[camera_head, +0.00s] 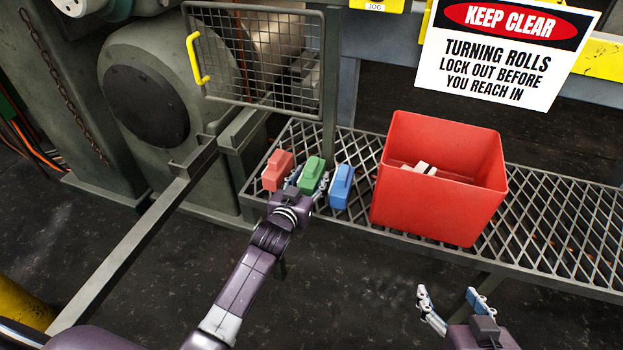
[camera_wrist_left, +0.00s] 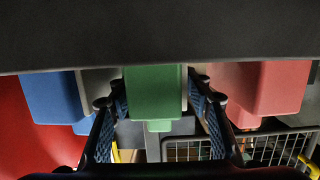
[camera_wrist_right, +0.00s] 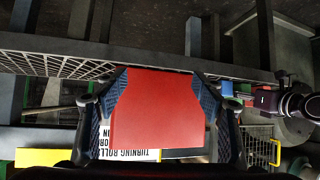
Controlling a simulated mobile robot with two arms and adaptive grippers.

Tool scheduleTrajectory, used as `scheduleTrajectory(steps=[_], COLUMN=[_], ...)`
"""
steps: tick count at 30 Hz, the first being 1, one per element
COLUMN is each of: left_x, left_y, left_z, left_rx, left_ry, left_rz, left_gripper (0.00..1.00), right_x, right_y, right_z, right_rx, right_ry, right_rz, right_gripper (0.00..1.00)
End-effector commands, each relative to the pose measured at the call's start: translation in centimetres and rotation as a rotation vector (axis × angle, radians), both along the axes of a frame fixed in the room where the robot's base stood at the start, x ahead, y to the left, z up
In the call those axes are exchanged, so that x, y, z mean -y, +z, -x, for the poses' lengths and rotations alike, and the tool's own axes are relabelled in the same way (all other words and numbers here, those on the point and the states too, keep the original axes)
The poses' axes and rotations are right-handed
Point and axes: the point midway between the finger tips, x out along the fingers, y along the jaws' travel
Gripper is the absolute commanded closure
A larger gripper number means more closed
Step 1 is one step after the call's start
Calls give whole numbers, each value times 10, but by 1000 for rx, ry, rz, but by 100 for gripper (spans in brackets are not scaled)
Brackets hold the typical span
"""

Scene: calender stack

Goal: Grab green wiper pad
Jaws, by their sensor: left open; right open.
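The green wiper pad (camera_head: 312,172) stands on the metal grating between a red pad (camera_head: 278,169) and a blue pad (camera_head: 341,186). My left gripper (camera_head: 308,186) is open at the green pad, its fingers on either side of it. In the left wrist view the green pad (camera_wrist_left: 153,92) sits between the two open fingers (camera_wrist_left: 157,105); I cannot tell whether they touch it. The blue pad (camera_wrist_left: 55,98) and red pad (camera_wrist_left: 270,88) flank it there. My right gripper (camera_head: 455,300) is open and empty, in front of the shelf at the lower right.
A red bin (camera_head: 435,205) with pale items inside stands on the grating (camera_head: 560,215) right of the pads. A wire mesh guard (camera_head: 255,55) with a yellow handle rises behind the pads. A metal rail (camera_head: 130,250) runs at the left. A warning sign (camera_head: 500,50) hangs behind the bin.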

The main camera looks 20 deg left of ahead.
Motion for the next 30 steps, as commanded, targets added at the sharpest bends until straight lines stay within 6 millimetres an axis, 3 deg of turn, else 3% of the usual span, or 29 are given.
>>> scheduleTrajectory(steps=[12,23,30], left_x=[0,0,0], left_y=[-1,-1,0], left_z=[-6,-6,-6], left_rx=[-1,-1,1], left_ry=[0,0,0], left_rz=[-1,-1,-1], left_gripper=[55,95,95], right_x=[-4,-4,-4], right_y=[11,10,10], right_z=[-8,-8,-8], right_rx=[56,54,53], right_ry=[4,3,3], right_rz=[-14,-13,-12], right_gripper=[37,37,37])
